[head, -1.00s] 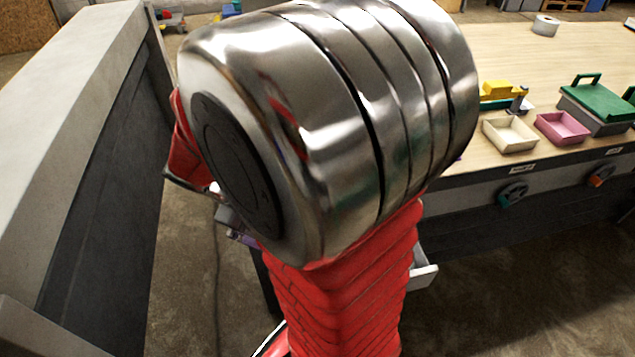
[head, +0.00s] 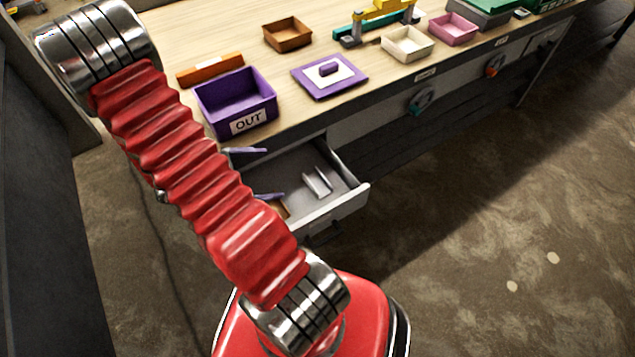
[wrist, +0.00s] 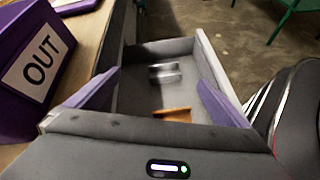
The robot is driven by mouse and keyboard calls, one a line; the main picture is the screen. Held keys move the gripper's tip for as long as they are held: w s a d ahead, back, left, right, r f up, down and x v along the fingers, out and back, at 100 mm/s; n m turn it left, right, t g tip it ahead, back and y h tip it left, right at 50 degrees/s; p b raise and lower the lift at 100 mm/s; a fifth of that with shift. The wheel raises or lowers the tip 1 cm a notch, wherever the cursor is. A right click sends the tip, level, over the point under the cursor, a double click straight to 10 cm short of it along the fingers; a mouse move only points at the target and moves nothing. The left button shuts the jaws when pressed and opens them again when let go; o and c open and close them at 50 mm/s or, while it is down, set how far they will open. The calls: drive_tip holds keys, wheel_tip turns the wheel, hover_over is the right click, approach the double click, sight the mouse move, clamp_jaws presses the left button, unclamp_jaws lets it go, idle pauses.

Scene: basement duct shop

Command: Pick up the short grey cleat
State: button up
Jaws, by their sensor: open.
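A grey metal piece, seemingly the cleat (head: 317,182), lies on the floor of the open drawer (head: 352,200). It shows blurred in the wrist view (wrist: 165,72), beyond my fingertips, as two pale bands with a dark one between. I cannot tell whether it is one piece or two, or its exact length. My gripper (head: 258,173) has purple fingers spread wide over the drawer's left part, to the left of the cleat and apart from it. In the wrist view my gripper (wrist: 158,98) is open and empty, with the cleat ahead between the lines of the fingers.
An orange-brown piece (wrist: 172,114) lies in the drawer, nearer my gripper. The drawer walls surround both pieces. A purple OUT bin (head: 236,100) stands on the bench above the drawer, close to my gripper's left in the wrist view. A purple plate (head: 312,88) lies beside it.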

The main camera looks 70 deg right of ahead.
drive_tip(key=s+d+f+n, duration=0.1)
drive_tip(key=f, duration=0.2)
drive_tip(key=s+d+f+n+h, duration=0.1)
drive_tip(key=s+f, duration=0.1)
drive_tip(key=f, duration=0.1)
drive_tip(key=s+d+f+n, duration=0.1)
drive_tip(key=s+f, duration=0.1)
drive_tip(key=f, duration=0.1)
drive_tip(key=shift+s+d+f+n+g, duration=0.15)
drive_tip(key=shift+d+f+n+g, duration=0.15)
drive_tip(key=shift+f+g, duration=0.1)
drive_tip(key=shift+s, duration=0.1)
approach(323, 177)
drive_tip(key=x, duration=0.4)
drive_tip(key=shift+s+a+f, duration=0.1)
drive_tip(key=shift+s+f, duration=0.05)
drive_tip(key=shift+f, duration=0.05)
drive_tip(key=shift+s+d+f, duration=0.15)
drive_tip(key=shift+s+d, duration=0.1)
drive_tip(key=shift+d, duration=0.05)
drive_tip(key=shift+x, duration=2.65)
drive_tip(key=shift+w+d, duration=0.15)
drive_tip(key=shift+c, duration=0.4)
